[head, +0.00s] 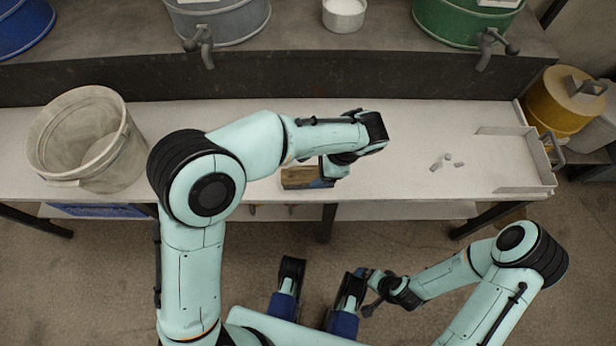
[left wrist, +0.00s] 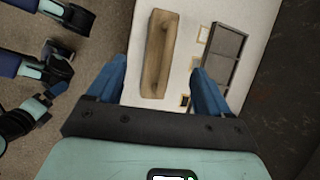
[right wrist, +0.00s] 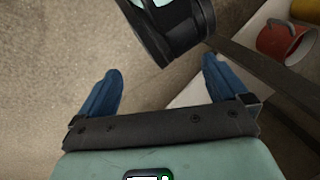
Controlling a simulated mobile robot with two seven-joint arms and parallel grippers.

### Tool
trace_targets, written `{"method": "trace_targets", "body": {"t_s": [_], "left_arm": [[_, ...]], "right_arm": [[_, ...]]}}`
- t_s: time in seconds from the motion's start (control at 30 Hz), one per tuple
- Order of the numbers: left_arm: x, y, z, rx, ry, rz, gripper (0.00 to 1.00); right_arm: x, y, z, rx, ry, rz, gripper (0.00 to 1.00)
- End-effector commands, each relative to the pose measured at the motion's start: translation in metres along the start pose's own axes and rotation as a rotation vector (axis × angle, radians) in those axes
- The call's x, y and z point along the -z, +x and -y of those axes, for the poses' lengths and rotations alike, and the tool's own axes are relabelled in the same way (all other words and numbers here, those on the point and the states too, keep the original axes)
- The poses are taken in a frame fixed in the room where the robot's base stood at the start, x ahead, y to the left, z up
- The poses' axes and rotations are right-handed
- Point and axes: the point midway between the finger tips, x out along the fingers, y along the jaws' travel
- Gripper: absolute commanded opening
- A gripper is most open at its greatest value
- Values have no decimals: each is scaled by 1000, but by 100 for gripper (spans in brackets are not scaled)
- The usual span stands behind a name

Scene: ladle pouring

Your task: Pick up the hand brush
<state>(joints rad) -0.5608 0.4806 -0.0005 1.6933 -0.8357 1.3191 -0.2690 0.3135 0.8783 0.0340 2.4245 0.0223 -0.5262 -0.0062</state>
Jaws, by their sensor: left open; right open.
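The hand brush shows as a long wooden block (left wrist: 158,50) on the white bench top in the left wrist view; its bristles are not visible. In the head view, its brown body (head: 302,178) lies near the bench's front edge, partly covered by my left gripper (head: 333,172). My left gripper's blue fingers (left wrist: 157,75) are open, and the block appears between and beyond them; I see no contact. My right gripper (head: 368,292) is low in front of the bench. In the right wrist view its fingers (right wrist: 162,75) are open with nothing between them.
A large translucent bucket (head: 88,140) stands at the bench's left. Small grey pieces (head: 447,161) lie near a white raised edge (head: 525,187) at right. A dark-panelled grey object (left wrist: 224,58) lies beside the brush. A red pot (right wrist: 279,40) sits beside the right gripper's view.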

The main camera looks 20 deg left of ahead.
Motion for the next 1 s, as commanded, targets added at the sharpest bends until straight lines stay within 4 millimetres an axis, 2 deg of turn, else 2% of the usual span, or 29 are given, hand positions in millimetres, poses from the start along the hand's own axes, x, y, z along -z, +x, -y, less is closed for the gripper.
{"method": "trace_targets", "body": {"t_s": [0.03,0.1,0.37,0.63,0.9,0.97,1.0], "left_arm": [[0,11,0,-1,0,2,80],[0,19,0,-1,0,1,80],[2,34,0,-2,-1,0,80],[7,73,1,-3,0,2,80],[6,77,2,-1,-1,-1,80],[6,77,2,-1,-1,-1,63],[6,77,2,-1,-1,-1,50]], "right_arm": [[4,4,-1,-1,1,-11,100],[8,6,-2,-1,2,-24,100],[16,11,-4,-2,3,-45,100],[40,27,-10,-7,8,-112,100],[43,27,-10,-7,9,-123,100],[43,27,-10,-7,9,-122,100],[43,27,-10,-7,9,-122,100]]}}
